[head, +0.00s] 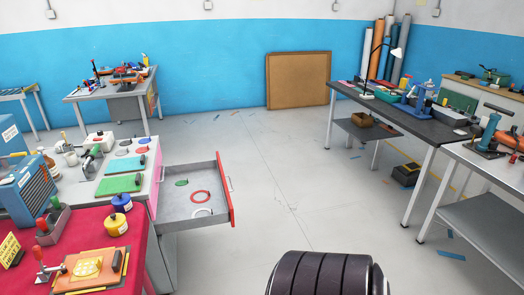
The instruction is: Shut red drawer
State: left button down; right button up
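The red drawer is open in the head view. Its red front panel (225,188) faces right, with a red handle on its outer face. The grey drawer tray (180,207) sticks out to the right from the grey workbench (158,180) on the left. Inside the tray lie a green round piece (181,183), a red ring (201,196) and a white ring (202,212). Neither of my grippers shows in this view.
A dark ribbed cylindrical part fills the bottom centre. A red-covered table (130,231) with tools stands at the lower left. A dark-topped table (420,124) and a grey table (480,165) stand at the right. The floor right of the drawer is clear.

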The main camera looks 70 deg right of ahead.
aim_at(175, 208)
jog(key=k+l+z, duration=0.15)
jog(key=l+z, duration=0.25)
jog(key=k+l+z, duration=0.1)
jog(key=l+z, duration=0.75)
jog(key=l, duration=0.95)
